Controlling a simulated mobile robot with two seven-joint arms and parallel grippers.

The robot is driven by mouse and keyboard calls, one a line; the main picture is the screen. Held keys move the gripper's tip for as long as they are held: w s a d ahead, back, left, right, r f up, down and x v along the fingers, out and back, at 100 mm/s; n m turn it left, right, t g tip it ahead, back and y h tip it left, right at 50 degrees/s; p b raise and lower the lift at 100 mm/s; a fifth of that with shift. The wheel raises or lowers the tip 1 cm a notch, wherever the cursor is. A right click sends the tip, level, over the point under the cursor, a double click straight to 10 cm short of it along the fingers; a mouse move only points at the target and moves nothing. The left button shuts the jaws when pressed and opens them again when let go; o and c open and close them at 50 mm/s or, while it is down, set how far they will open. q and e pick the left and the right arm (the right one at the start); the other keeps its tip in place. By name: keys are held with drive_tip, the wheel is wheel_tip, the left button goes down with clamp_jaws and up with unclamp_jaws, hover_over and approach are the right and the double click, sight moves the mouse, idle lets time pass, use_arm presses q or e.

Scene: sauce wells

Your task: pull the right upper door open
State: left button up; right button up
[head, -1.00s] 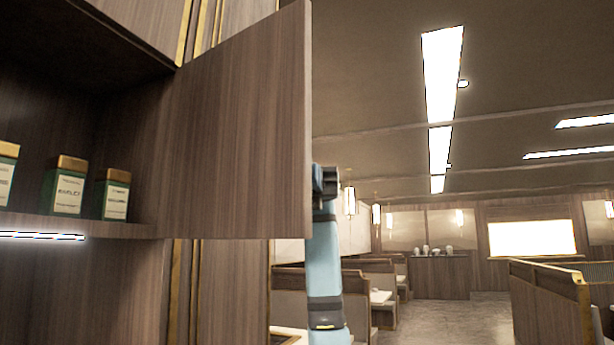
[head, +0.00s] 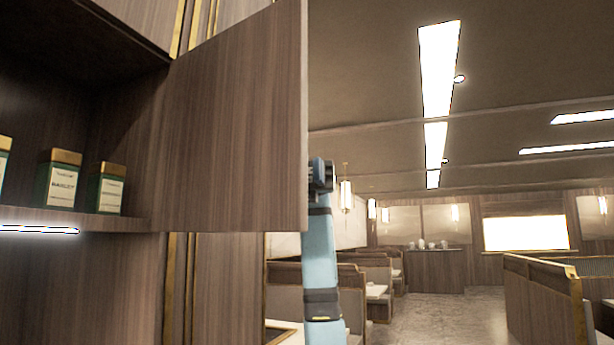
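The right upper door (head: 235,130) is a brown wood-grain panel. It stands swung out from the cabinet, and the shelf space to its left is open to view. My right gripper (head: 318,172) is at the door's outer edge, on the far side of the panel. My blue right arm comes up from below to it. The fingers are mostly hidden behind the door edge, so I cannot tell whether they are open, shut or touching the door. My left gripper does not show.
Green boxes with gold lids (head: 108,188) stand on the cabinet shelf (head: 120,223) at left. A light strip (head: 38,230) runs under it. Booth seats (head: 375,268) and a far counter (head: 435,272) lie beyond. The floor (head: 450,305) between the booths is clear.

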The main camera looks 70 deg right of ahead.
drive_tip(key=w+d, duration=0.2)
drive_tip(key=d, duration=1.1)
drive_tip(key=shift+w+p, duration=0.2)
drive_tip(key=shift+p, duration=0.25)
